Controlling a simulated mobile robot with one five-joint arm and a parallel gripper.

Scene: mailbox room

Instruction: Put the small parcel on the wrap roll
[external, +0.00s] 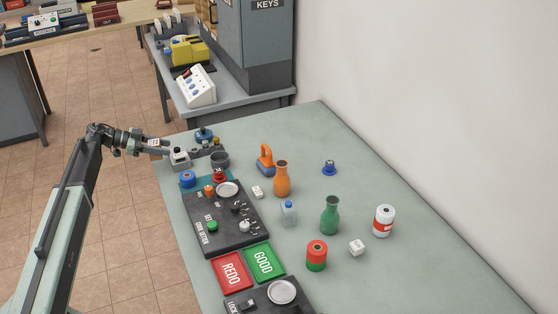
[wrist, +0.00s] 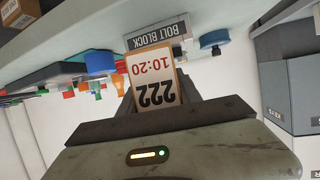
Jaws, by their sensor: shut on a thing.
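My gripper (external: 150,147) is at the left edge of the green-grey table (external: 320,135), above or just beside its far left corner. It is shut on a small tan piece with a white face, which looks like the small parcel (wrist: 152,80); the face reads 222 and 10:20, upside down in the wrist view. In the external view the held piece is small and partly hidden by the jaws. A white roll with a red band (external: 384,221), which looks like the wrap roll, stands upright at the table's right side, well apart from my gripper.
Orange (external: 282,180) and green (external: 330,216) bottles stand mid-table. A red-and-green cylinder (external: 316,255) and white cube (external: 357,247) are nearer the front. A dark control panel (external: 222,235) and red and green trays (external: 263,262) line the left side.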

